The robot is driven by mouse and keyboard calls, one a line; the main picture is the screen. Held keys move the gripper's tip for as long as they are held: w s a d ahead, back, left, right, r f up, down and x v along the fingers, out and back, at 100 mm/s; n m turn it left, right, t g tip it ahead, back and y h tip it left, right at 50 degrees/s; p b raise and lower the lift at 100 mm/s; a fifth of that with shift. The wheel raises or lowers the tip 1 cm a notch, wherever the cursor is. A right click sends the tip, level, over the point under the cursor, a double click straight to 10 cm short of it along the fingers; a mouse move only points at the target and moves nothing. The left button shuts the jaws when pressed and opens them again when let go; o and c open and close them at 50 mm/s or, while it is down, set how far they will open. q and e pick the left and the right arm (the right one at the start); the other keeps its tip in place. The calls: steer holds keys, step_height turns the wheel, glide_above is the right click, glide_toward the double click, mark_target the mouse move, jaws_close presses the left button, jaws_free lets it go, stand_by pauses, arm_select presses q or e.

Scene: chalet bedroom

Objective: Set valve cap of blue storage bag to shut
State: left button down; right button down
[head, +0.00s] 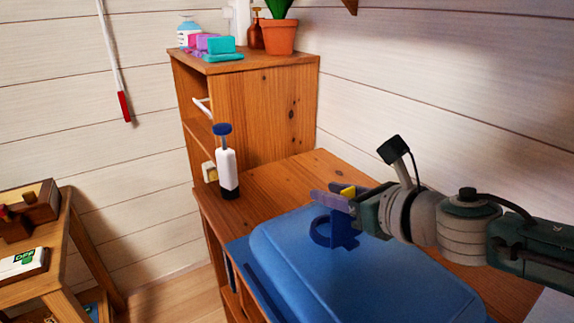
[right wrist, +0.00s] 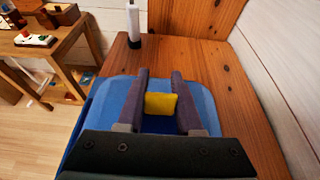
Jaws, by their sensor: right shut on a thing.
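The blue storage bag (head: 290,265) lies on the wooden cabinet top; it also shows in the right wrist view (right wrist: 113,90). A dark blue valve ring (head: 318,232) sits on its upper face. The dark blue valve cap (head: 344,232) stands upright beside the ring, tilted away from it, with a yellow tab (head: 348,191) at its top. My right gripper (head: 330,198) is shut on this tab, which shows between its purple fingers in the right wrist view (right wrist: 160,104). The fingers partly hide the cap. My left gripper is not in view.
A white hand pump (head: 227,172) with a blue top stands on the cabinet top (head: 275,190) behind the bag. A taller shelf unit (head: 265,100) stands at the back, with a plant pot (head: 279,36) on it. A side table (head: 55,255) is at the left.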

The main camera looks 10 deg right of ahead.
steer(key=shift+s+d+f, duration=0.15)
steer(key=shift+s+f, duration=0.05)
steer(key=shift+f, duration=0.25)
steer(key=c, duration=0.6)
jaws_free()
steer(key=shift+o, duration=0.2)
steer(key=shift+s+d+r+p, duration=0.15)
steer(key=shift+s+r+p, duration=0.2)
steer(key=shift+s+p, duration=0.1)
steer(key=p+v, duration=0.2)
steer(key=v, duration=0.6)
steer(key=shift+s+d+r, duration=0.15)
steer(key=shift+s+r, duration=0.05)
steer(key=shift+r, duration=0.2)
